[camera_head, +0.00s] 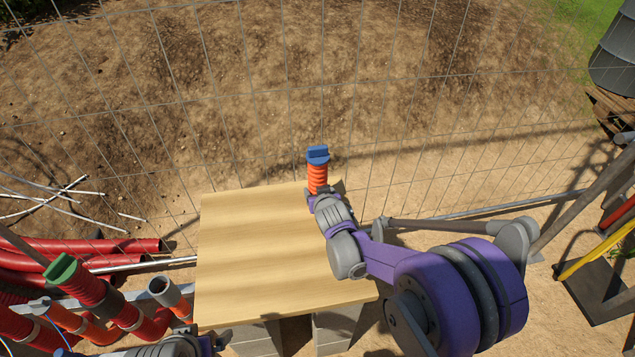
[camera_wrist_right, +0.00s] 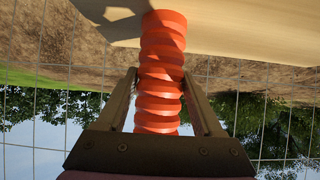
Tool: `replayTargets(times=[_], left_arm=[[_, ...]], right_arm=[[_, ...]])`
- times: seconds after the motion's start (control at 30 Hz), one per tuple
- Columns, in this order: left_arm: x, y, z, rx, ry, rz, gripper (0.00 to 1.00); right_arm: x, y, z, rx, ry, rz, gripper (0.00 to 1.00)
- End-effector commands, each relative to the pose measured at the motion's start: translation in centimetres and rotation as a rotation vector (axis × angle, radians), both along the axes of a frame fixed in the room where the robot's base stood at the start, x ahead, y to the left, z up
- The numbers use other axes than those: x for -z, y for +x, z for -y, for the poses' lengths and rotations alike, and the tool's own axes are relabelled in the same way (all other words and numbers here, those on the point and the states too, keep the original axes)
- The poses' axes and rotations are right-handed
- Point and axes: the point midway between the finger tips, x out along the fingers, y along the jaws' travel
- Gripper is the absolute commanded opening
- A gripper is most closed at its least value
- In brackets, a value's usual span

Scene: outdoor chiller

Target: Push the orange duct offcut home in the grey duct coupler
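The orange ribbed duct offcut (camera_head: 318,178) stands roughly upright at the far edge of the wooden board, with a blue piece (camera_head: 318,153) on its top end. My right gripper (camera_head: 313,196) has its fingers on either side of it. In the right wrist view the orange duct (camera_wrist_right: 161,75) runs between the two finger tips of my right gripper (camera_wrist_right: 162,78), which press close to its sides. A grey open-ended sleeve (camera_head: 162,286), which looks like the coupler, sits on an orange pipe left of the board. My left gripper (camera_head: 215,342) is at the bottom edge, partly cut off; its opening is unclear.
The wooden board (camera_head: 262,250) is bare and rests on grey blocks (camera_head: 335,325). A wire mesh fence (camera_head: 250,95) stands just behind it. Red ducts (camera_head: 110,247) and a green-capped duct (camera_head: 85,280) lie at left. A yellow bar and dark frame are at right.

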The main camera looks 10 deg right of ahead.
Motion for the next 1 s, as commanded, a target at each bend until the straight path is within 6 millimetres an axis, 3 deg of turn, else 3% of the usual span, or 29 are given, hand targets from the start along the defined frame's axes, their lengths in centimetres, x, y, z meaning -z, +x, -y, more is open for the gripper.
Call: replayTargets(times=[0.03,0.27,0.63,1.0], left_arm=[[0.0,0.0,0.0,0.000,0.000,0.000,1.00],[0.0,0.0,0.0,0.000,0.000,0.000,1.00],[-0.4,0.0,0.0,0.000,0.000,0.001,1.00],[-3.0,0.4,0.0,0.000,0.000,0.010,1.00]], right_arm=[[0.0,0.0,0.0,0.000,0.000,0.000,0.41],[0.0,0.0,0.0,0.000,0.000,0.000,0.00],[-0.6,0.0,0.0,0.000,0.000,0.001,0.00],[-4.2,0.0,0.0,0.000,0.000,0.001,0.00]])
